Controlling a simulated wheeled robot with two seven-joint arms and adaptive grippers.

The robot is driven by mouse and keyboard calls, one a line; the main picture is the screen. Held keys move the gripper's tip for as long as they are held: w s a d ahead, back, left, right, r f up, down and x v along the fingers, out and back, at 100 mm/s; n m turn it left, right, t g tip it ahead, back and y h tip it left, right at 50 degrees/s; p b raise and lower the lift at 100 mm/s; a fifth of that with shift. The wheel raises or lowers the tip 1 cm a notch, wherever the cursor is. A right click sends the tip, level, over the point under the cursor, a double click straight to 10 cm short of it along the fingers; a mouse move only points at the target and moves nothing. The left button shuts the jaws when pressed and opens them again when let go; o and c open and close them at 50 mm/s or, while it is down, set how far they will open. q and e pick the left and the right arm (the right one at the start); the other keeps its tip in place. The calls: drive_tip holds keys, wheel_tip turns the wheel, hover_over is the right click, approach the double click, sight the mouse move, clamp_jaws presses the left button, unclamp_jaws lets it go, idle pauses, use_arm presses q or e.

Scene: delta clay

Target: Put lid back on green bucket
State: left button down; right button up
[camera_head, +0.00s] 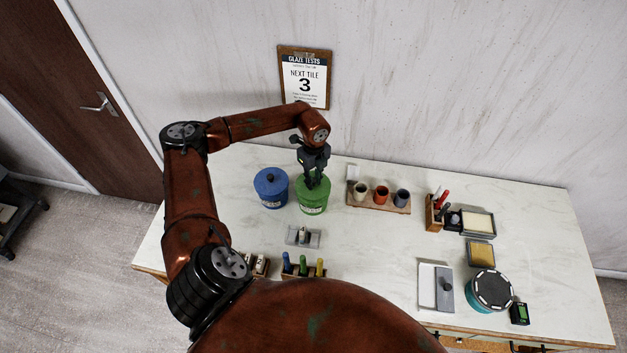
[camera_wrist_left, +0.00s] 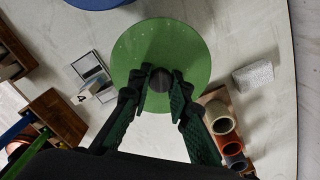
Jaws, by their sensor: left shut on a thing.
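The green bucket (camera_head: 312,207) stands upright at the back left of the table, just right of the blue bucket. My left gripper (camera_head: 313,183) comes down over it from above. In the left wrist view, the round green lid (camera_wrist_left: 190,50) fills the middle, and its dark knob (camera_wrist_left: 161,80) sits between the fingertips of my left gripper (camera_wrist_left: 162,88). The gripper is shut on this knob. The lid is at the bucket's top; I cannot tell whether it is fully seated or slightly raised. The lid hides the bucket in the left wrist view. My right gripper is not in view.
A lidded blue bucket (camera_head: 271,190) stands close on the left. A wooden rack (camera_head: 370,205) with three cups stands close on the right, with a pale block (camera_head: 353,172) behind it. A grey tile stand (camera_head: 303,238) lies in front.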

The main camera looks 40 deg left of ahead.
use_arm(q)
drive_tip(key=shift+f, duration=0.15)
idle(0.6)
drive_tip(key=c, duration=1.8)
unclamp_jaws()
drive_tip(key=shift+o, duration=0.4)
drive_tip(key=shift+o, duration=0.2)
drive_tip(key=o, duration=0.4)
drive_tip(key=shift+o, duration=0.2)
